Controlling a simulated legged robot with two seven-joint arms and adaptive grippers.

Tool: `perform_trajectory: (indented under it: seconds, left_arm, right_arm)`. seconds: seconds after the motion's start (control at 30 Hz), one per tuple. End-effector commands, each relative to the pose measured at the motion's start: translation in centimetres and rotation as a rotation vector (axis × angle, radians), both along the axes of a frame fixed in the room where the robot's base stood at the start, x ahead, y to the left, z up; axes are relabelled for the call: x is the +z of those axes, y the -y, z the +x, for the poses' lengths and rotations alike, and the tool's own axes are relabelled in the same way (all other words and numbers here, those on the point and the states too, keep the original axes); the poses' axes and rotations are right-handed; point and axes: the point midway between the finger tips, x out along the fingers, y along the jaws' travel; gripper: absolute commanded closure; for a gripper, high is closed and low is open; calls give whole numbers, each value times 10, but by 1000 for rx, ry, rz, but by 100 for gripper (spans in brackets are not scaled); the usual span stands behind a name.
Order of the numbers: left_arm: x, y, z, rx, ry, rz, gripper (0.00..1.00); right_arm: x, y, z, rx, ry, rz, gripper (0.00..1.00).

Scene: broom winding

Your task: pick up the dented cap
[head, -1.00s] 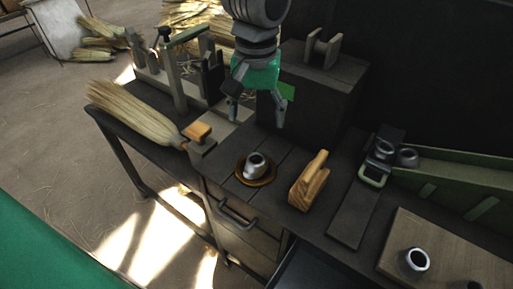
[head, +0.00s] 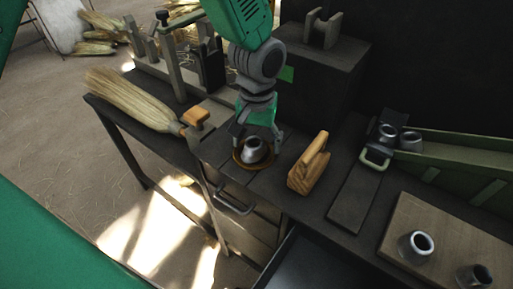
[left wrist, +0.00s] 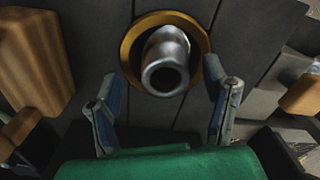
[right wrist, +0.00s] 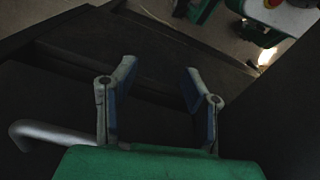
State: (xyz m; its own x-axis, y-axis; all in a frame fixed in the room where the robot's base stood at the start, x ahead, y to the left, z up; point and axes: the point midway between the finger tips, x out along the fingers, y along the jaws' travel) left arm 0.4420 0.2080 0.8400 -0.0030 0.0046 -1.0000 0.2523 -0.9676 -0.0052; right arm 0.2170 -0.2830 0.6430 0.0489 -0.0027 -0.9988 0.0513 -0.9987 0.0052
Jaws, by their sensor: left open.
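A grey metal cap (head: 254,151) rests tilted on a small amber dish (head: 239,160) on the bench; I cannot make out a dent. In the left wrist view the cap (left wrist: 166,58) shows its round opening towards the camera, inside the dish's rim (left wrist: 128,48). My left gripper (left wrist: 163,80) is open, pointing down, its fingers to either side of the cap's near end. Whether they touch it I cannot tell. My right gripper (right wrist: 160,70) is open and empty in the right wrist view, over dark surfaces.
A wooden block with a handle (head: 309,164) stands right of the dish. A broom (head: 135,103) lies at the bench's left. More caps sit in a green tray (head: 455,153) and on a wooden board (head: 440,221). An open drawer (head: 310,265) is below the bench front.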

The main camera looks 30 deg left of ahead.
Motion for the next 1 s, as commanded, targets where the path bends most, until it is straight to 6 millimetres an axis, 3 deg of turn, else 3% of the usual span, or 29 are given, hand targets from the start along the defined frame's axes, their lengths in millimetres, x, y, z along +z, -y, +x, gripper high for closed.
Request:
perform_trajectory:
  seconds: [0.23, 0.37, 0.77, 1.0]
  left_arm:
    - [-4, -3, 0, 2, 2, -5, 32]
    - [-4, -3, 0, 2, 1, -5, 72]
    - [1, -1, 0, 1, 1, -2, 74]
    - [45, -1, 1, 1, 5, -3, 74]
  right_arm:
    - [-1, 0, 0, 0, 0, 0, 60]
    - [-1, 0, 0, 0, 0, 0, 60]
    - [1, 0, 0, 0, 0, 0, 60]
    - [12, 0, 0, 0, 0, 0, 60]
